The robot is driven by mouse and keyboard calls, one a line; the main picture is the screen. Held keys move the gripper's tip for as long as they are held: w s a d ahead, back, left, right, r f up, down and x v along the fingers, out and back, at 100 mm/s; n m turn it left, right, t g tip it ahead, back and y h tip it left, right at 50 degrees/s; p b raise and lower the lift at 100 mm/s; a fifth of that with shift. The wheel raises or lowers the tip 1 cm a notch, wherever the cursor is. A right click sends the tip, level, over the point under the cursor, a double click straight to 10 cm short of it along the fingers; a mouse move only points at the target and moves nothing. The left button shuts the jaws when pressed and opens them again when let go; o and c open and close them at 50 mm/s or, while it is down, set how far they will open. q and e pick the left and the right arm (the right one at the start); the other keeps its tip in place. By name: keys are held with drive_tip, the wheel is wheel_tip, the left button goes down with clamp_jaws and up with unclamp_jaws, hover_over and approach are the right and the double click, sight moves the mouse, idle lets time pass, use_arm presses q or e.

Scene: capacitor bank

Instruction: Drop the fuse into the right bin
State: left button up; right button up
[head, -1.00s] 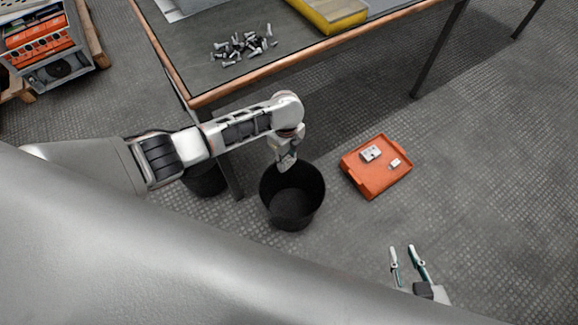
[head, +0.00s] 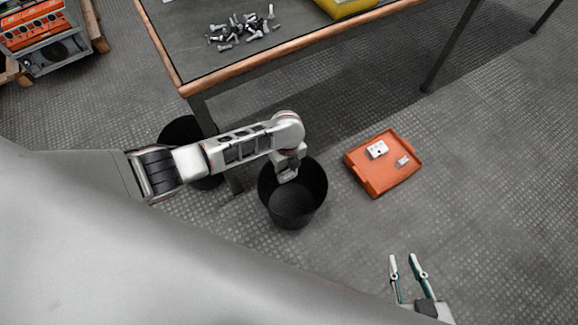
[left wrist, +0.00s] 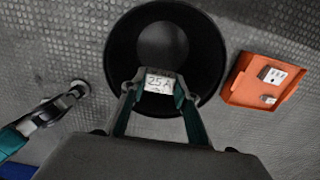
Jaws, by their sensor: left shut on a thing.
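The fuse (left wrist: 159,84) is a small pale block marked "25A", held between the fingertips of my left gripper (left wrist: 157,88) in the left wrist view. In the head view my left gripper (head: 286,177) points down over the right bin, and the fuse cannot be made out there. The right bin (head: 316,203) is a round black open bin on the floor. In the left wrist view its opening (left wrist: 211,50) lies behind and around the fuse, and no contents are discernible. My right gripper (head: 404,262) is open and empty at the lower right of the head view.
A second black bin (head: 176,131) stands further left, partly behind my left arm. An orange tray (head: 378,187) with two small pale pieces lies right of the right bin. A table (head: 195,55) with loose bolts stands behind. Floor at the right is clear.

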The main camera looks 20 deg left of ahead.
sight(288, 172)
use_arm(q)
drive_tip(key=shift+w, duration=0.1)
drive_tip(key=o, duration=1.2)
drive_tip(key=shift+o, duration=0.2)
drive_tip(key=shift+r, duration=0.1)
wheel_tip(288, 172, up, 12)
